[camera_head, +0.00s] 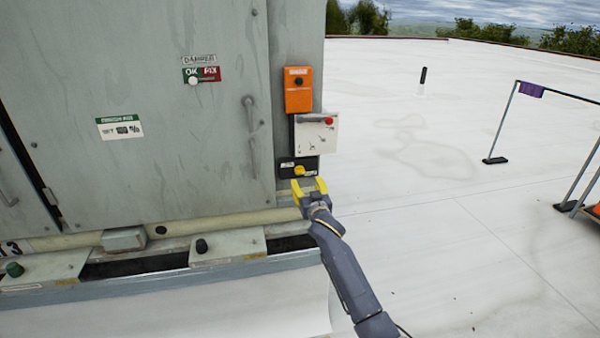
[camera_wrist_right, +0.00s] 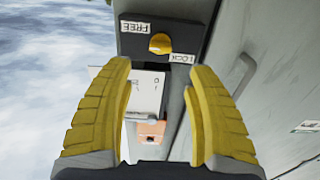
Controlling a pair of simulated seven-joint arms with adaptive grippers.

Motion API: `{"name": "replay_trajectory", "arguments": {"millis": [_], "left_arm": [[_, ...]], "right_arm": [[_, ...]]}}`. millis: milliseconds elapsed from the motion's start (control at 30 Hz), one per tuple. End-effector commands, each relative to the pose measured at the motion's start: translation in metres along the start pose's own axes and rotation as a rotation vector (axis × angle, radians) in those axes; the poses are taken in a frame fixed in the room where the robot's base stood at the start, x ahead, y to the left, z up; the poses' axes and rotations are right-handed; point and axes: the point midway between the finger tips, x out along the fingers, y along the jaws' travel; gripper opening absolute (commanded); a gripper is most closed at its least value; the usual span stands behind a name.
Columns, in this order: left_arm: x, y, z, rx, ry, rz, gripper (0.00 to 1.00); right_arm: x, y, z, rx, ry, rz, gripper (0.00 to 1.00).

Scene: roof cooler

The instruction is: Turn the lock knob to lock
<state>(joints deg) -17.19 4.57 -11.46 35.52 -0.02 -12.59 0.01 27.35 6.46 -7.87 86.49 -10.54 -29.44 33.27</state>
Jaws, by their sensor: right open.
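The lock knob (camera_head: 299,170) is a small yellow knob on a black plate (camera_head: 287,168), low on the right edge of the grey cooler cabinet. In the right wrist view the knob (camera_wrist_right: 160,43) sits on the black plate (camera_wrist_right: 130,40) between labels reading FREE and LOCK, which appear upside down. My right gripper (camera_head: 309,184) has yellow fingers and is just below the knob in the head view. In the wrist view its fingers (camera_wrist_right: 160,80) are spread wide with nothing between them, and the knob lies beyond their tips, apart from them. My left gripper is not in view.
Above the plate are a white box (camera_head: 315,134) with a red button and an orange box (camera_head: 298,90). The cabinet door has a handle (camera_head: 250,130). The white roof to the right is mostly clear, with a railing (camera_head: 503,120) farther off.

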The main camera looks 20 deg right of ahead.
Motion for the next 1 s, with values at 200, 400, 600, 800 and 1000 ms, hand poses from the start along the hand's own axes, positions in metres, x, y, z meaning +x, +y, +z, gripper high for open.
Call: {"name": "replay_trajectory", "arguments": {"millis": [200,400,600,800,1000], "left_arm": [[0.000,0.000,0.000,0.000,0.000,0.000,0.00],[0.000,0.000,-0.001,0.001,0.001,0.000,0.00],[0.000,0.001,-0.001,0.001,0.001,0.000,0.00],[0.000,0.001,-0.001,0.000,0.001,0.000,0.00],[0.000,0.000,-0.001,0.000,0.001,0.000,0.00]], "right_arm": [[0.034,0.000,-0.001,0.000,0.000,0.000,0.56],[0.061,0.000,-0.001,0.000,0.000,0.000,0.56],[0.081,0.001,-0.001,0.000,0.000,0.001,0.56],[0.093,0.000,-0.001,0.000,0.000,0.001,0.56],[0.098,0.000,0.000,-0.001,-0.001,0.000,0.56]]}}
